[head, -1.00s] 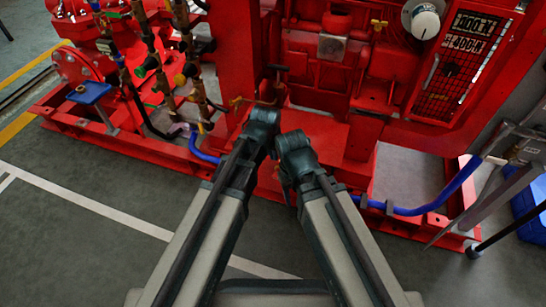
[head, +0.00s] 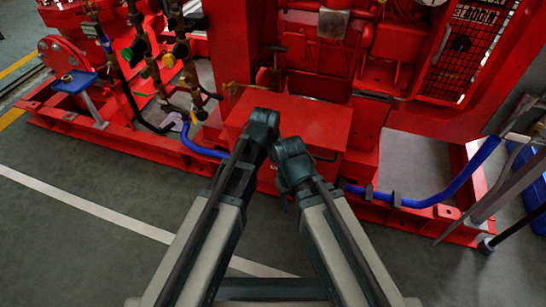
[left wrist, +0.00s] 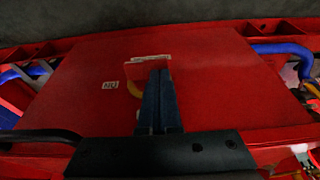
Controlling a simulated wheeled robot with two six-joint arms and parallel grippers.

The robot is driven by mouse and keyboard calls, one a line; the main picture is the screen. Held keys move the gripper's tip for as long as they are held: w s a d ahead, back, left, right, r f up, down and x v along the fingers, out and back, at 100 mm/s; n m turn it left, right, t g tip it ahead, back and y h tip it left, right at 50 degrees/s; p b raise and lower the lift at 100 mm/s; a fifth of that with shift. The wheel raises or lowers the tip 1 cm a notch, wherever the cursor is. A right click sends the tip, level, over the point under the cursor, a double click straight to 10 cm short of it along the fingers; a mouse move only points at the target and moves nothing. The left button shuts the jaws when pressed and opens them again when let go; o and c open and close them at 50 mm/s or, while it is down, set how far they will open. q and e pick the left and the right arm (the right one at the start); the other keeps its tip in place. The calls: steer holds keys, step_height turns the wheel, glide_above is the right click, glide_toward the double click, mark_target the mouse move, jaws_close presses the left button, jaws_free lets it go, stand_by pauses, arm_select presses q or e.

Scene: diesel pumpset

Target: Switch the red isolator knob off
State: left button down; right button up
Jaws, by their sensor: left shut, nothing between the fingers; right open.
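My left gripper (head: 266,120) is over the red box (head: 325,120) in the head view. In the left wrist view its fingers (left wrist: 164,74) are shut together with nothing between them, in front of a small red part (left wrist: 148,72) with a yellow curved edge and a pale label strip. This part may be the isolator knob on its panel, but the fingers hide much of it, so I cannot tell its position or whether they touch it. My right gripper (head: 284,190) is low beside the box front, mostly hidden under its arm, and open.
The red pumpset fills the back. A blue hose (head: 440,198) runs at right, and another blue hose (head: 203,150) lies left of the box. Pipes and valves (head: 165,60) stand at left. Grey floor (head: 80,235) is clear in front.

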arm_select(q)
steer(key=shift+a+f+h, duration=0.15)
steer(key=shift+a+h, duration=0.1)
steer(key=shift+h, duration=0.45)
steer(key=shift+g+h, duration=0.5)
steer(key=shift+h, duration=0.3)
steer(key=f+b, duration=0.1)
steer(key=a+f+b, duration=0.1)
steer(key=b, duration=0.1)
steer(key=a+f+b, duration=0.1)
steer(key=f+b, duration=0.1)
steer(key=shift+w, duration=0.4)
steer(key=shift+d, duration=0.1)
stand_by(1.3)
